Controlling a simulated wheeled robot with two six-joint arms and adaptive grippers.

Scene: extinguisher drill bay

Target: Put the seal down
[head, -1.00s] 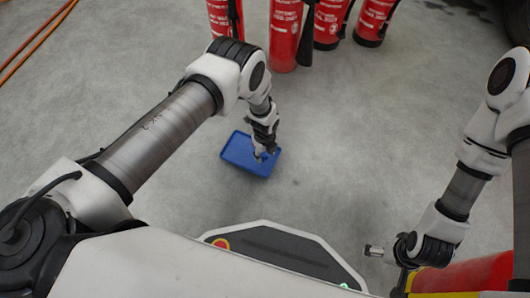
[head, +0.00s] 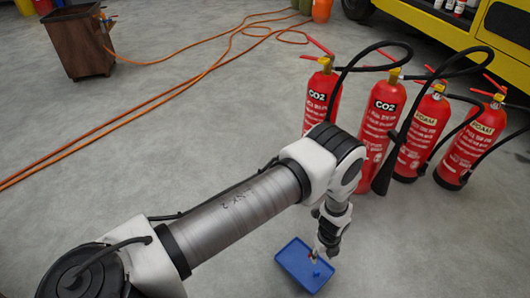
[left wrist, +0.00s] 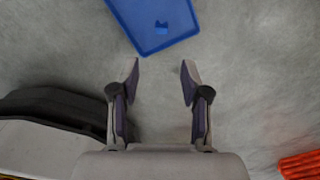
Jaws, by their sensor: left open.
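A small blue seal (head: 316,273) lies in a shallow blue tray (head: 290,259) on the concrete floor. In the left wrist view the seal (left wrist: 161,27) is beyond my fingertips, inside the tray (left wrist: 172,46) near its edge. My left gripper (head: 317,257) is over the tray in the head view. In the left wrist view the left gripper (left wrist: 160,70) is open, with only bare floor showing between its fingers and the seal apart from them. My right gripper is out of view.
Several red extinguishers (head: 380,128) with black hoses stand behind the tray to the right. Orange hoses (head: 170,85) cross the floor at the left, near a brown bin (head: 75,45). A yellow vehicle (head: 440,28) is at the back right. The left floor is largely clear.

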